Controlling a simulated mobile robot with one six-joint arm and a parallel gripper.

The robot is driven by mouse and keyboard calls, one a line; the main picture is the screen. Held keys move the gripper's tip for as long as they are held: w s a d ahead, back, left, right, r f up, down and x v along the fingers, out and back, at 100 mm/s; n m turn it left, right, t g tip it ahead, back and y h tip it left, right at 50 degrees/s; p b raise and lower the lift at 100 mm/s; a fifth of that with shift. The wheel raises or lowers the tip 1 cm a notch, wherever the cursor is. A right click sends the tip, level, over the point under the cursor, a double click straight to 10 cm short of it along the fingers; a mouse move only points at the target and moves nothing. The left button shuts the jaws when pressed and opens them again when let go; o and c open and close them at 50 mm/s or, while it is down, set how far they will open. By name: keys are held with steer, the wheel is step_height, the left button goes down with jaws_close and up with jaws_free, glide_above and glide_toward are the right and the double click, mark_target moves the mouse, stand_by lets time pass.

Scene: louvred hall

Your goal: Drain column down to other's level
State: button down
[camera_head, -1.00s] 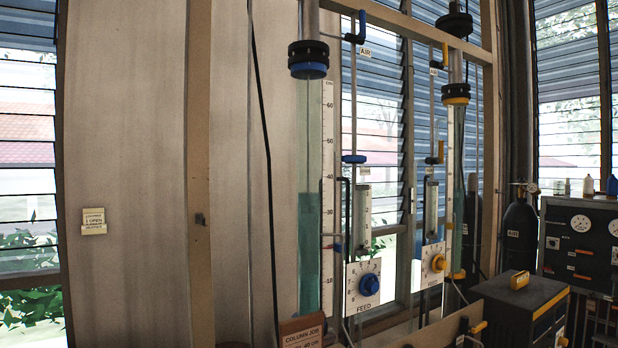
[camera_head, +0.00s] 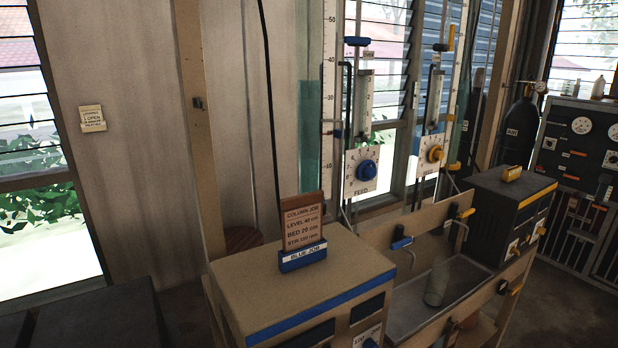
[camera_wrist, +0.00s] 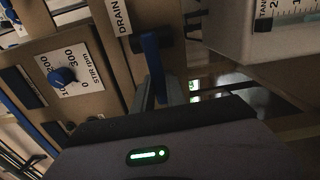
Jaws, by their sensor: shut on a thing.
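The blue column (camera_head: 308,130) stands at the left in the head view, with teal liquid beside a white scale (camera_head: 330,60). Its liquid top appears to lie between the 30 and 40 marks. The yellow column (camera_head: 459,115) stands farther right; its liquid level is too small to read. In the wrist view, my gripper (camera_wrist: 160,98) is shut on a blue lever (camera_wrist: 152,65) beside a DRAIN label (camera_wrist: 118,12). My gripper does not show in the head view.
A bench with a COLUMN JOB card (camera_head: 303,222) stands in front of the columns. Right of it are a trough (camera_head: 405,312) holding a greyish cylinder (camera_head: 437,284) and a dark box (camera_head: 497,208). A STIR dial (camera_wrist: 65,75) and a TANK scale (camera_wrist: 290,12) flank the lever.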

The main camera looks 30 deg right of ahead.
steer(key=c, duration=1.3)
jaws_free()
steer(key=shift+w+d+r, duration=0.1)
steer(key=shift+d+r, duration=0.05)
steer(key=shift+d, duration=0.05)
steer(key=shift+a, duration=0.1)
steer(key=s, duration=0.7)
steer(key=shift+s+d, duration=0.1)
steer(key=shift+d, duration=0.1)
steer(key=s+p, duration=0.1)
steer(key=s, duration=0.4)
steer(key=s+d+p, duration=0.1)
steer(key=s, duration=0.5)
steer(key=s+p, duration=0.1)
steer(key=s, duration=0.5)
steer(key=shift+s+d, duration=0.2)
